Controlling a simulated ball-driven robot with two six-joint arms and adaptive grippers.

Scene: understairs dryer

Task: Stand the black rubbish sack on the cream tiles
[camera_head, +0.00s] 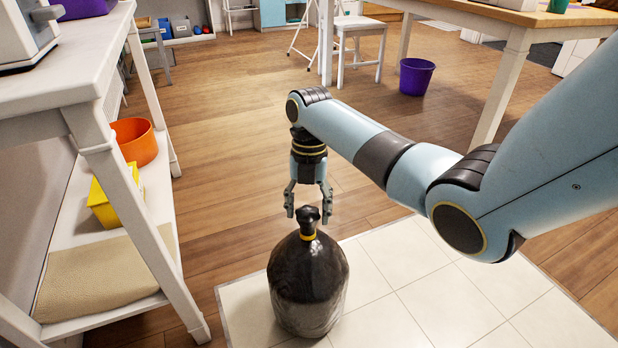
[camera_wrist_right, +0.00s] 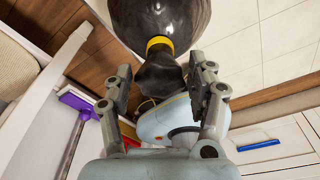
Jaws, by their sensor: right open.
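The black rubbish sack (camera_head: 308,285) stands upright on the cream tiles (camera_head: 395,300), near their left edge. It has a round, glossy body, a yellow tie and a gathered top. My right gripper (camera_head: 308,212) is above the body with its fingers spread on either side of the gathered top. In the right wrist view the sack's dark neck (camera_wrist_right: 157,76) lies between the open fingers (camera_wrist_right: 160,84), with visible gaps to both sides. The sack's underside is hidden. My left gripper is not in view.
A white shelf unit (camera_head: 97,130) stands close on the left, holding an orange pot (camera_head: 135,142), a yellow box (camera_head: 103,205) and a beige cloth (camera_head: 105,275). A purple bucket (camera_head: 416,76) stands farther back. Wooden floor (camera_head: 225,130) beyond the tiles is largely clear.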

